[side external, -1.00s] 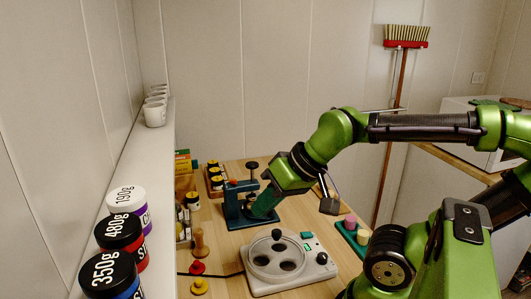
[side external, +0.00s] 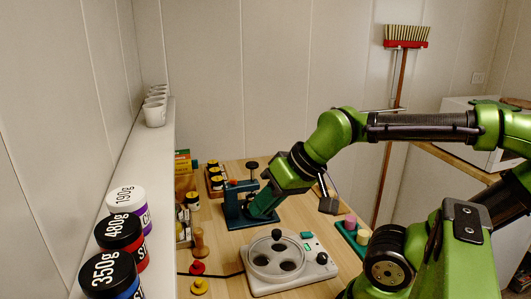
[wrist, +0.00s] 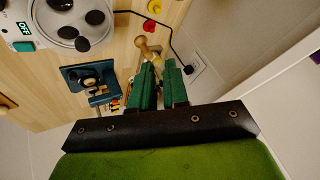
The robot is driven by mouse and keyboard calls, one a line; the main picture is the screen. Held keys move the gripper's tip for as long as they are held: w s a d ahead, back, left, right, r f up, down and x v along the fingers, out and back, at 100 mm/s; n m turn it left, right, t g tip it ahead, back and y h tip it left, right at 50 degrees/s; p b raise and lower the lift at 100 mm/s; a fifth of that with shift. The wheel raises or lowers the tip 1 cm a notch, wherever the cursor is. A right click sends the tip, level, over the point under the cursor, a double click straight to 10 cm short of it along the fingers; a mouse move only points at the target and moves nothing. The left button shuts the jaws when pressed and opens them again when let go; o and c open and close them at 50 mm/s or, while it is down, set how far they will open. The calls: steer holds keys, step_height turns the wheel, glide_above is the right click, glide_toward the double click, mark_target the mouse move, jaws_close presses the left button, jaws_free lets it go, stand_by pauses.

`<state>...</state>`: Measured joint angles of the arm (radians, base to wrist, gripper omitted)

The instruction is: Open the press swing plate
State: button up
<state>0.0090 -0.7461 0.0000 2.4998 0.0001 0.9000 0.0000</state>
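The press (side external: 235,200) is a dark blue frame with a black knob on top, standing on the wooden table. In the wrist view the press (wrist: 92,80) shows from above, left of my fingers, with its black knob and a blue base. I cannot clearly make out its swing plate. My gripper (side external: 256,212) points down and left at the right side of the press, very close to it; contact cannot be told.
A white round-dial device (side external: 278,262) stands in front of the press. A wooden-handled tool (side external: 199,243), a red knob (side external: 197,267) and a yellow knob (side external: 199,286) lie nearby. A tray of jars (side external: 215,177) is behind. A shelf (side external: 150,185) with tubs runs along the left.

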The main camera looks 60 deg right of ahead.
steer(key=o, duration=0.5)
steer(key=w+d, duration=0.1)
steer(key=w+d+f+m+g, duration=0.1)
steer(key=shift+d+f+h, duration=0.2)
steer(key=shift+d+h, duration=0.1)
steer(key=shift+c, duration=0.2)
steer(key=shift+o, duration=0.4)
steer(key=w+d+f+m+g+h, duration=0.1)
steer(key=w+d+m+g, duration=0.1)
steer(key=w+d, duration=0.4)
steer(key=d, duration=0.2)
steer(key=shift+d, duration=0.35)
steer(key=shift+w+d+f+m+g, duration=0.6)
steer(key=shift+w+d+g, duration=0.5)
steer(key=shift+d, duration=2.65)
steer(key=shift+w+d+f+m+g, duration=0.3)
steer(key=shift+w+d+f+g, duration=0.65)
steer(key=shift+d, duration=2.8)
steer(key=f, duration=1.5)
steer(key=shift+w+f, duration=0.2)
steer(key=shift+f, duration=0.1)
jaws_close()
